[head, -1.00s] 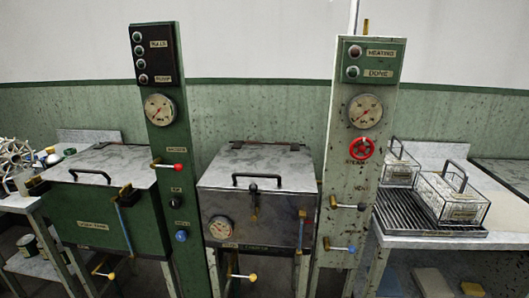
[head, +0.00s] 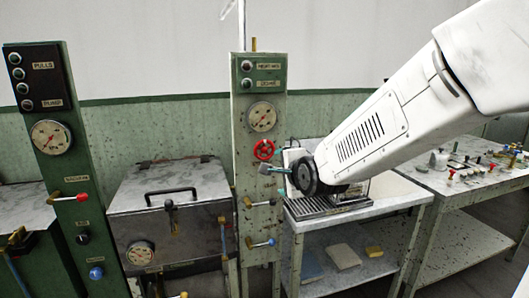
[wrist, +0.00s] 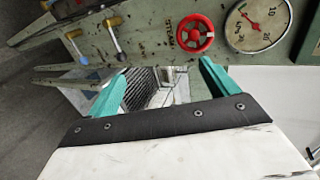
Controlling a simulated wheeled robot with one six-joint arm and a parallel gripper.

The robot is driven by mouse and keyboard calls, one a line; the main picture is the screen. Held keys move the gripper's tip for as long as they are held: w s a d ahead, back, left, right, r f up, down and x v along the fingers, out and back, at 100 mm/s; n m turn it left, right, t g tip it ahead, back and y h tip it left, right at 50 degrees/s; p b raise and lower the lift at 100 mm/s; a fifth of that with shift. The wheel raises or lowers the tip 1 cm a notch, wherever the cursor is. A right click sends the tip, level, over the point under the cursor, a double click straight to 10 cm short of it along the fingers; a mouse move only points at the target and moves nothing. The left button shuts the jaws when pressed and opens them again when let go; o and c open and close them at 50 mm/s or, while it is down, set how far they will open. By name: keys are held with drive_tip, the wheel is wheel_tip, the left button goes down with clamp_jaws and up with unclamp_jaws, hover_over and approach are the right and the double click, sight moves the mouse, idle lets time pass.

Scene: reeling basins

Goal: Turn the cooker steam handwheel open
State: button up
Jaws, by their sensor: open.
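The red steam handwheel (head: 263,150) is on the pale, speckled post (head: 240,120), below a round gauge (head: 262,117). It also shows in the wrist view (wrist: 195,33), beside a STEAM label, beyond the fingertips and toward the right finger. My gripper (head: 268,169) is just below the wheel in the head view, reaching in from the right. Its teal fingers stand wide apart in the wrist view (wrist: 163,68), with nothing between them. I see no contact with the wheel; the exact gap cannot be told.
A red-knobbed lever (head: 82,196) is on the green post at left. Below the wheel, the pale post carries a black-knobbed lever (head: 272,202) and a blue-knobbed lever (head: 271,242). A metal cooker (head: 170,225) stands left of it. A drain rack (head: 305,207) is partly hidden behind my arm.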

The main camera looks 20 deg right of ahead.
sight(266, 151)
drive_tip(key=w+m+t, duration=0.1)
drive_tip(key=w+m, duration=0.1)
drive_tip(key=w, duration=0.2)
drive_tip(key=w+m+t, duration=0.2)
drive_tip(key=w, duration=0.3)
drive_tip(key=w+r+m+t, duration=0.1)
drive_tip(key=w+m, duration=0.2)
drive_tip(key=w, duration=0.2)
drive_tip(key=shift+w+a+t, duration=0.1)
drive_tip(key=shift+a+t, duration=0.1)
drive_tip(key=shift+t, duration=0.1)
drive_tip(key=c, duration=1)
